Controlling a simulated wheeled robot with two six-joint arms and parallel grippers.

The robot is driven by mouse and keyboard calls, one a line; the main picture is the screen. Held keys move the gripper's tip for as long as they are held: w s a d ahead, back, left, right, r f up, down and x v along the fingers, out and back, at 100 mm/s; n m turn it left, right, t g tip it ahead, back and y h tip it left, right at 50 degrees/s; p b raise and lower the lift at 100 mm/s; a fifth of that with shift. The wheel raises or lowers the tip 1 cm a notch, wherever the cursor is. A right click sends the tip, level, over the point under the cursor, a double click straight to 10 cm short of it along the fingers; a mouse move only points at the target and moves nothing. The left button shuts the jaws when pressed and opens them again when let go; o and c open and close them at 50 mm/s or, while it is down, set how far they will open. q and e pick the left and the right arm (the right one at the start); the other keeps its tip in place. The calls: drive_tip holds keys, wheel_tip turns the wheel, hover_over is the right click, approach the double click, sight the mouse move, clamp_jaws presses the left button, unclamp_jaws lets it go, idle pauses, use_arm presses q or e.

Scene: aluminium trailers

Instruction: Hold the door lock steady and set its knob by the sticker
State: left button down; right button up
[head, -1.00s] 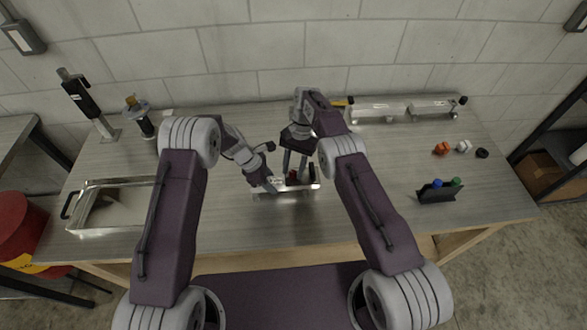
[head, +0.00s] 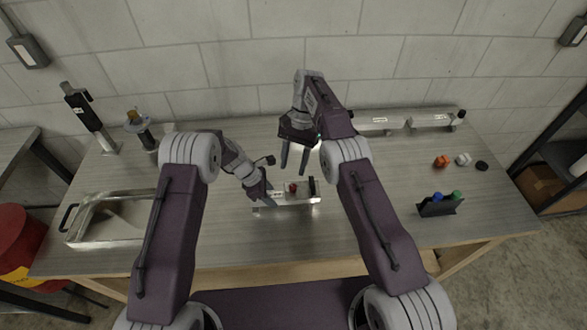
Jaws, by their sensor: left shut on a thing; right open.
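The door lock (head: 297,201) is a silver bar-like piece on the table in front of me, with a small red knob (head: 293,187) and a black upright part at its right end. A small pale patch with dark marks shows left of the knob; I cannot read it or tell which way the knob points. My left gripper (head: 268,201) is shut on the left end of the door lock. My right gripper (head: 293,172) is open and empty, fingers pointing down, above and behind the knob and apart from it.
Silver rail pieces (head: 430,121) lie at the back right. An orange part (head: 441,161) and a black holder (head: 437,208) sit at the right. The front table strip is clear.

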use_arm(q)
drive_tip(key=c, duration=0.8)
unclamp_jaws()
drive_tip(key=shift+c, duration=0.2)
drive_tip(key=shift+r, duration=0.1)
